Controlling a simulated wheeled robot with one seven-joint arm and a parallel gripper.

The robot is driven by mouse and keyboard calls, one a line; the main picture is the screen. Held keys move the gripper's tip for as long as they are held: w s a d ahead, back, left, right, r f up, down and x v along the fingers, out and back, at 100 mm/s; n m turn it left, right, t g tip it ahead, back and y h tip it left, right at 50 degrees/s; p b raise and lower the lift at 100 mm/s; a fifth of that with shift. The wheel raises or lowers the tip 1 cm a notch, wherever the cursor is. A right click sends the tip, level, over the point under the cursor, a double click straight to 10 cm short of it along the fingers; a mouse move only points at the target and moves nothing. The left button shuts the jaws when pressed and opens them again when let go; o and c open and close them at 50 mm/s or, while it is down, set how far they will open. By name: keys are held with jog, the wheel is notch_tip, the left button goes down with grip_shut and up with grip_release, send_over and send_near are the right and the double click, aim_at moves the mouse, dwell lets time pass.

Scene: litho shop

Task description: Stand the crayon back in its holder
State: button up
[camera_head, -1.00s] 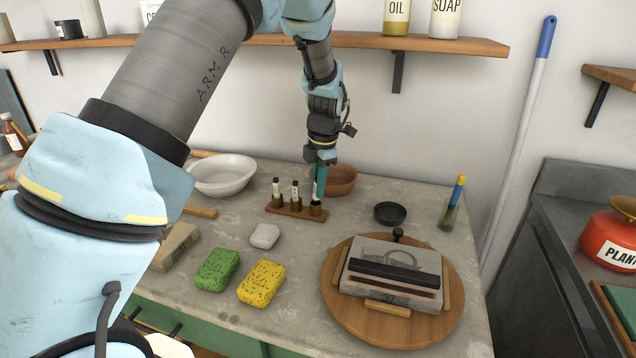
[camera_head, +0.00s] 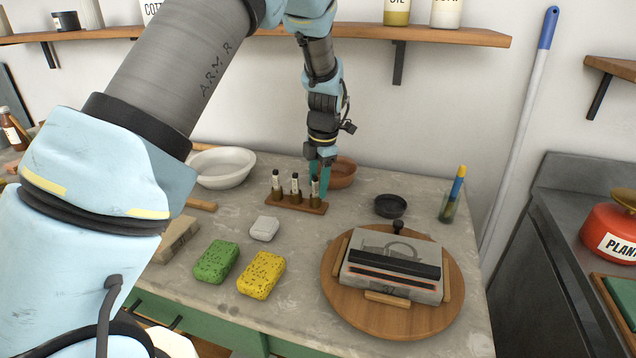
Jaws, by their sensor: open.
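The crayon holder (camera_head: 300,204) is a low wooden strip with brown cups, in the middle of the worktop toward the back. Three dark-tipped crayons with pale labels stand upright in it: the left crayon (camera_head: 276,186), the middle crayon (camera_head: 295,187) and the right crayon (camera_head: 315,188). My gripper (camera_head: 320,180) points down at the right end of the holder, its teal fingers apart. They show just behind and beside the right crayon. I cannot tell whether they touch it.
A terracotta bowl (camera_head: 342,172) stands close behind my gripper and a white bowl (camera_head: 222,166) to the left. A black dish (camera_head: 390,206), a jar with a brush (camera_head: 448,212) and a stone on a round board (camera_head: 335,305) lie right. Sponges (camera_head: 262,276) are in front.

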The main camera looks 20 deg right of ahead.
notch_tip(320, 180, up, 11)
jog(key=s+b, duration=0.1)
jog(key=b, duration=0.1)
jog(key=shift+d+b, duration=0.15)
jog(key=shift+b, duration=0.15)
jog(key=shift+s+f, duration=0.1)
jog(key=shift+f, duration=0.05)
dwell(0.7)
jog(key=a+f+m, duration=0.2)
jog(key=a+m, duration=0.7)
jog(key=a, duration=1.3)
jog(key=s+a+f+m, duration=0.1)
jog(key=s+a+m, duration=0.3)
jog(key=a, duration=0.3)
jog(key=s+a+f+m, duration=0.2)
jog(key=s+a+m, duration=0.3)
jog(key=a, duration=0.3)
jog(key=shift+a+m+h, duration=0.2)
jog(key=shift+m+h, duration=0.1)
jog(key=shift+m, duration=0.6)
jog(key=shift+f, duration=0.1)
